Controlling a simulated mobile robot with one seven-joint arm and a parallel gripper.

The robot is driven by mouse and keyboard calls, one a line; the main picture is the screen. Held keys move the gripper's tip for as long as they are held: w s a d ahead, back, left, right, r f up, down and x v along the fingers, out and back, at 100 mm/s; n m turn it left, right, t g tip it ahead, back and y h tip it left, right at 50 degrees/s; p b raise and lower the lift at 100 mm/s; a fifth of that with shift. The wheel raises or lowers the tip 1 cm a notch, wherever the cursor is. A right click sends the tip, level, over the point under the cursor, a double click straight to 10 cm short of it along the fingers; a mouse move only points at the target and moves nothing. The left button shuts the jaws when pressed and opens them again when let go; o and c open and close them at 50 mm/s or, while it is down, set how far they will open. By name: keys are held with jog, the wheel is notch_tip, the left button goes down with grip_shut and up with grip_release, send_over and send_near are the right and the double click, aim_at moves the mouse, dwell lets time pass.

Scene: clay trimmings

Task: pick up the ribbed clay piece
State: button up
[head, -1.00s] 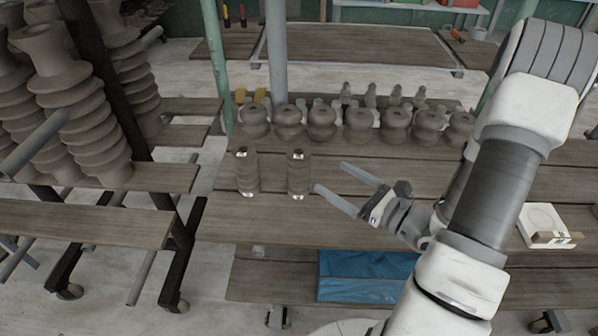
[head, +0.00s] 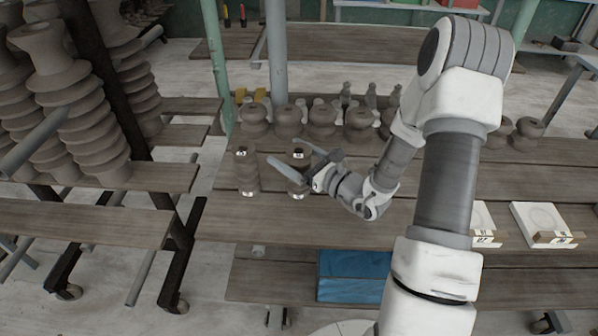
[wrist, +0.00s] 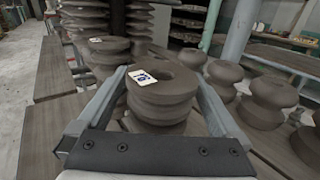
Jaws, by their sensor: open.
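Two short, dark, ribbed clay pieces with small white labels stand upright on the plank table. The right ribbed clay piece (head: 299,164) is between the two fingers of my gripper (head: 289,150). In the wrist view, this ribbed clay piece (wrist: 161,102) shows a round, hollowed top with a label, and my gripper (wrist: 158,70) is open with one finger on each side. I cannot tell whether either finger touches it. The left clay piece (head: 247,177) stands apart, beyond the fingers; it also shows in the wrist view (wrist: 106,47).
A row of rounded clay insulators (head: 287,122) stands behind, close to the right finger side in the wrist view. Tall ribbed clay columns (head: 75,115) stand on a rack at left. White boxes (head: 541,224) lie at right. The table front (head: 250,215) is clear.

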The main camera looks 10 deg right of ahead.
jog(key=shift+w+a, duration=0.15)
grip_shut()
dwell(0.4)
